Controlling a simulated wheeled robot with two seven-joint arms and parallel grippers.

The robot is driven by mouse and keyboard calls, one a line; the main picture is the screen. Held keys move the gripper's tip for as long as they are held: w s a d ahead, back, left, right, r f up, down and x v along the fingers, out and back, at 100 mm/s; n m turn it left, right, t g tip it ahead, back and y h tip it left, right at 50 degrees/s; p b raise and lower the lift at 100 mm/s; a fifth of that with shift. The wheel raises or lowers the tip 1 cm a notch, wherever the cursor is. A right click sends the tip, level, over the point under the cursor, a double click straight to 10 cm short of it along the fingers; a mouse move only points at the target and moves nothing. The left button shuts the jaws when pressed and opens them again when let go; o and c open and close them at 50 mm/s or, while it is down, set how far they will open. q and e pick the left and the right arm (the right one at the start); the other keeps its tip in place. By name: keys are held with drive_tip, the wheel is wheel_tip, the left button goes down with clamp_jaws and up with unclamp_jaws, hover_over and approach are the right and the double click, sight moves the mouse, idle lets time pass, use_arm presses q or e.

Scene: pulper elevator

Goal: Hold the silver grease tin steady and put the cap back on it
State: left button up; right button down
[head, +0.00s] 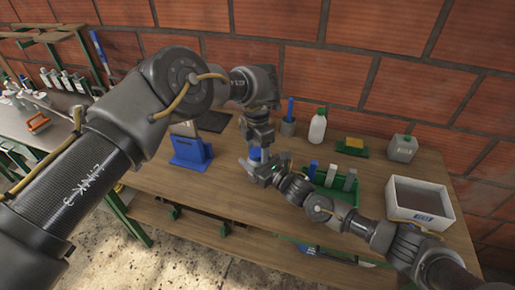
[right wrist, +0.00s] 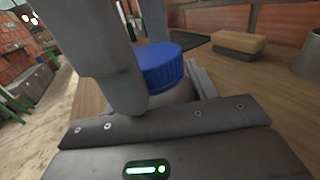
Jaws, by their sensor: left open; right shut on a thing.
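The blue cap (right wrist: 162,65) is on top of the pale grey body of the silver grease tin (right wrist: 178,97) in the right wrist view. I cannot tell whether it is fully seated. In the head view the blue cap (head: 255,154) shows between my grippers, and the tin is mostly hidden. My right gripper (head: 256,168) is shut on the tin from the right, low over the table. My left gripper (head: 257,142) is open and points down, directly above the cap. A large grey finger-like part hides the cap's left side in the right wrist view.
A blue stand (head: 190,151) is left of the grippers. A green caddy (head: 338,192) with bottles is close to my right arm. A white bin (head: 420,200) is at right.

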use_arm(q)
drive_tip(key=shift+r, duration=2.3)
drive_tip(key=shift+c, duration=0.4)
drive_tip(key=shift+w+r, duration=0.25)
drive_tip(key=shift+r, duration=0.45)
drive_tip(key=n, duration=0.2)
drive_tip(key=r+n, duration=0.1)
drive_tip(key=n, duration=0.5)
drive_tip(key=shift+r+n, duration=0.3)
drive_tip(key=shift+r, duration=0.1)
drive_tip(key=n, duration=0.4)
drive_tip(key=shift+s+r, duration=0.1)
drive_tip(key=shift+s, duration=0.05)
drive_tip(key=n, duration=0.4)
